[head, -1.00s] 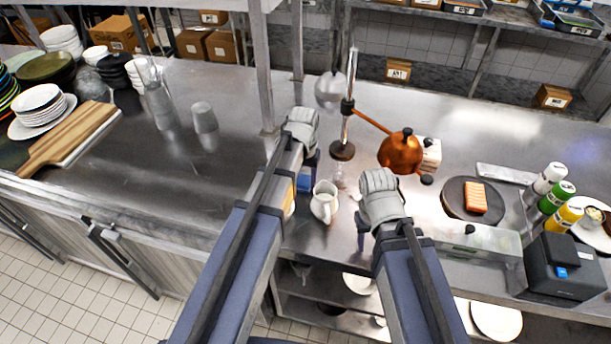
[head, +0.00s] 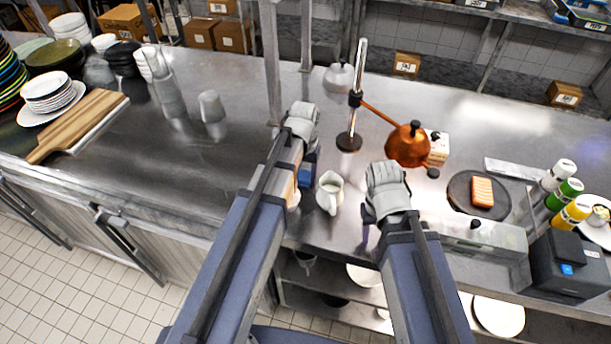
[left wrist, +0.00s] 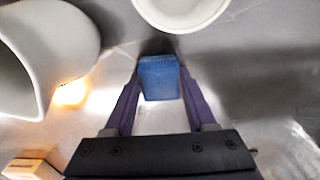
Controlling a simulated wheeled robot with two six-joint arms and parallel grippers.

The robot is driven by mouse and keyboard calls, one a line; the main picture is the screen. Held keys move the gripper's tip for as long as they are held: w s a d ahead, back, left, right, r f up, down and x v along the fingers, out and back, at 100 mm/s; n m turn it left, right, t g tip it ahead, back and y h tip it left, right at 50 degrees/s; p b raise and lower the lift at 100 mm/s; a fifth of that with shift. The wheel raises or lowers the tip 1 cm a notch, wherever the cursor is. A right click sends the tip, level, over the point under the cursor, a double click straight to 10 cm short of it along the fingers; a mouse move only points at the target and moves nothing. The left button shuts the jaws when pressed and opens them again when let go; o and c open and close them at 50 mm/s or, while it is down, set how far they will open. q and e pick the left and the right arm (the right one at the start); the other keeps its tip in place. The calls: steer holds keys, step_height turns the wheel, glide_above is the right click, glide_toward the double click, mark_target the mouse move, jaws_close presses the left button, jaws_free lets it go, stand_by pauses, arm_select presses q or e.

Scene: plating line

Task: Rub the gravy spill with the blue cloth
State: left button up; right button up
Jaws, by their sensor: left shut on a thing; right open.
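The blue cloth (left wrist: 160,78) is a small folded block between the purple fingertips of my left gripper (left wrist: 159,88) in the left wrist view. A bit of blue also shows at this gripper (head: 305,176) in the head view, left of the white pitcher (head: 329,192). My left gripper is shut on the cloth, over the steel counter. My right gripper (head: 372,228) is open to the right of the pitcher, its fingers partly hidden by its wrist. I cannot make out the gravy spill in either view.
A lamp stand (head: 348,142) and a copper kettle (head: 407,145) stand behind the grippers. A dark round board (head: 461,190) with an orange block, several bottles and a dark box (head: 570,268) are at right. The counter left of my left arm is largely clear.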

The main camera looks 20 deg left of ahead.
arm_select(q)
steer(key=shift+w, duration=1.9)
steer(key=shift+w, duration=0.1)
steer(key=shift+w+d+r, duration=0.1)
steer(key=shift+w, duration=1.65)
arm_select(e)
steer(key=shift+r, duration=0.1)
arm_select(q)
steer(key=shift+w, duration=0.1)
steer(key=shift+w, duration=1.8)
steer(key=shift+d, duration=0.1)
